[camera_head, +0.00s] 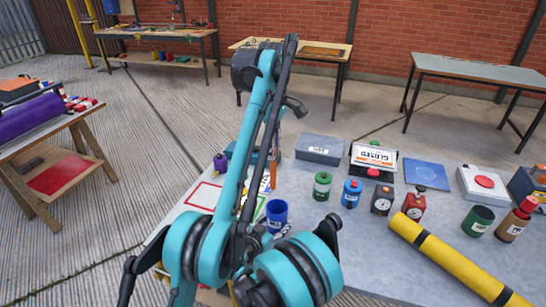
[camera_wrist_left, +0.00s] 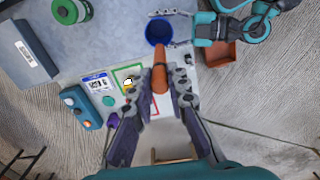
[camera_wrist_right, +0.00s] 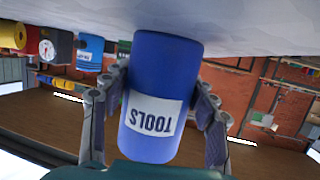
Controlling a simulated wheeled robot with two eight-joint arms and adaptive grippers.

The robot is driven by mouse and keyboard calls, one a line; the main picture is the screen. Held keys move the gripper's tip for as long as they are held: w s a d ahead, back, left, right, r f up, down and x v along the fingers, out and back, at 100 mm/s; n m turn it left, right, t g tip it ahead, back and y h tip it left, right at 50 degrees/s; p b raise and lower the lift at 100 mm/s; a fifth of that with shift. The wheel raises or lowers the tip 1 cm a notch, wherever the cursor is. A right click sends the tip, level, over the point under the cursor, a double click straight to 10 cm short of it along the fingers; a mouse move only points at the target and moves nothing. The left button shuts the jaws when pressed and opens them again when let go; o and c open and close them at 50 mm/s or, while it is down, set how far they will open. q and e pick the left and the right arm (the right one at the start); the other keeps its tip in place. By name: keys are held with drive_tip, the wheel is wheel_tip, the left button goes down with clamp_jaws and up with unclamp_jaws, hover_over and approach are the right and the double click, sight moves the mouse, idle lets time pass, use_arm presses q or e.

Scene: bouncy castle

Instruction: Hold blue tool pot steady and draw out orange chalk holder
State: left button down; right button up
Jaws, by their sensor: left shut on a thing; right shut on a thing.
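The blue tool pot (camera_head: 277,215) stands upright on the grey table. In the right wrist view its TOOLS label (camera_wrist_right: 152,113) appears upside down. My right gripper (camera_wrist_right: 157,105) is shut around the pot's sides, and shows beside the pot (camera_wrist_left: 158,31) in the left wrist view. My left gripper (camera_wrist_left: 164,92) is shut on the orange chalk holder (camera_wrist_left: 160,75), whose far end overlaps the pot's rim in that view. In the head view an orange piece of it (camera_head: 274,145) shows above and behind the pot, beside my left gripper (camera_head: 268,168), partly hidden by my arm.
A yellow roll (camera_head: 455,258) lies at the front right. A grey box (camera_head: 319,149) is behind. A terracotta tray (camera_wrist_left: 219,53) lies near my right arm.

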idle(0.3)
drive_tip(key=o, duration=1.5)
drive_tip(key=shift+r, duration=0.1)
